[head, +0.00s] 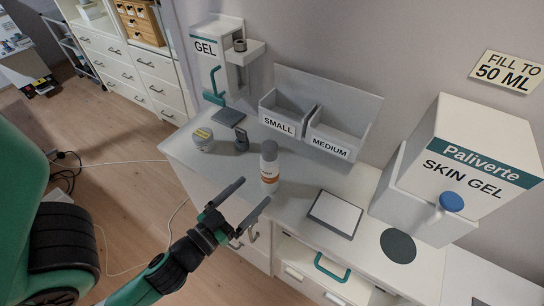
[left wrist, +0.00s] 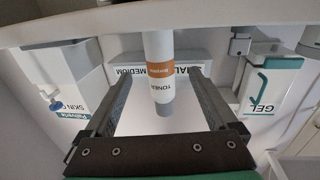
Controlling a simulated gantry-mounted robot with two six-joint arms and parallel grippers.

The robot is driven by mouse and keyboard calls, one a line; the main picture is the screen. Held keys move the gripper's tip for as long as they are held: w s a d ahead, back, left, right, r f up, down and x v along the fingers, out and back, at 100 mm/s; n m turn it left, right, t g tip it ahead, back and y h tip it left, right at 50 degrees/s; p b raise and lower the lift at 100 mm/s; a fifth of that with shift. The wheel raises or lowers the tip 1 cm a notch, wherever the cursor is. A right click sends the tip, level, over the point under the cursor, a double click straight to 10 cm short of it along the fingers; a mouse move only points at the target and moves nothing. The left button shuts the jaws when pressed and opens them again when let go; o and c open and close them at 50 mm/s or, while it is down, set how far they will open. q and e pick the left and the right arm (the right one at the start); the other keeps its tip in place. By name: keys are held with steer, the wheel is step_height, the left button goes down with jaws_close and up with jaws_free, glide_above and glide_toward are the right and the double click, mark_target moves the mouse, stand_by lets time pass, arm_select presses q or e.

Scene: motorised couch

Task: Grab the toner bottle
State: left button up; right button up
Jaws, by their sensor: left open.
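The toner bottle (head: 269,163) is white with an orange label and a grey cap. It stands upright on the white counter. My left gripper (head: 256,190) is open and empty, with its fingers pointing toward the bottle from its near left side. In the left wrist view, which looks upside down, the bottle (left wrist: 159,65) shows between the two open fingers (left wrist: 160,78), roughly centred. The fingers do not appear to touch it. My right gripper is not in view.
A round jar (head: 203,140) and a small dark object (head: 242,139) stand left of the bottle. Behind are bins marked SMALL (head: 279,117) and MEDIUM (head: 330,143) and a GEL dispenser (head: 218,55). A flat white pad (head: 335,213) and a skin gel dispenser (head: 470,165) are on the right.

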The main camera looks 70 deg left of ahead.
mark_target(264, 181)
arm_select(q)
steer(key=shift+s, duration=0.15)
steer(key=shift+r+p, duration=0.1)
steer(key=shift+p, duration=0.3)
steer(key=p+x, duration=0.3)
steer(key=x, duration=0.2)
steer(key=shift+w+a, duration=0.1)
steer(key=shift+w, duration=0.25)
steer(key=shift+w+a, duration=0.1)
steer(key=x, duration=0.5)
steer(key=shift+w+a+f+p, duration=0.1)
steer(key=shift+w+f+p, duration=0.1)
steer(key=shift+p, duration=0.15)
steer(key=shift+s, duration=0.15)
jaws_close()
